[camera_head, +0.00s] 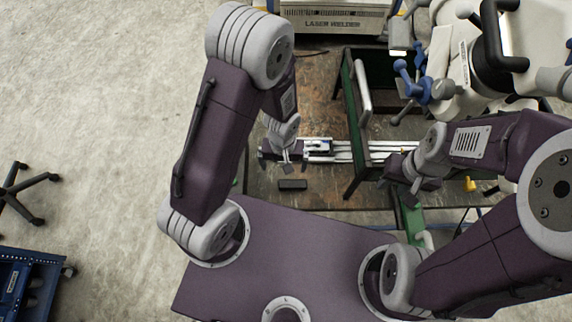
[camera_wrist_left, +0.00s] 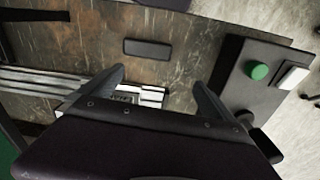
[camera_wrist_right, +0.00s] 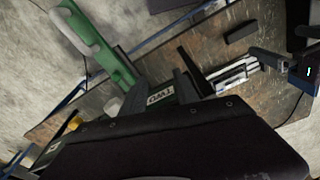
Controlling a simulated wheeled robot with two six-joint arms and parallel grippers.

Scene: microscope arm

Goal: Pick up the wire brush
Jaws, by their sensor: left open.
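I cannot make out a wire brush for certain. A plain dark flat block (camera_head: 292,184) lies on the worn brown bench; no bristles show on it. It also shows in the left wrist view (camera_wrist_left: 147,48) and the right wrist view (camera_wrist_right: 240,31). My left gripper (camera_head: 287,163) is open above the bench, just behind the block in the head view. In the left wrist view, its fingers (camera_wrist_left: 160,90) are apart with nothing between them. My right gripper (camera_head: 398,190) is near the bench's right front. Its fingers (camera_wrist_right: 158,92) look apart, with a green, labelled surface showing between them.
Silver rails (camera_head: 345,150) with a small device run across the bench (camera_wrist_left: 95,35). A green frame (camera_head: 360,180) stands between my arms. A dark box with a green button (camera_wrist_left: 259,71) sits at the bench edge. A microscope arm (camera_head: 440,90) is at the upper right.

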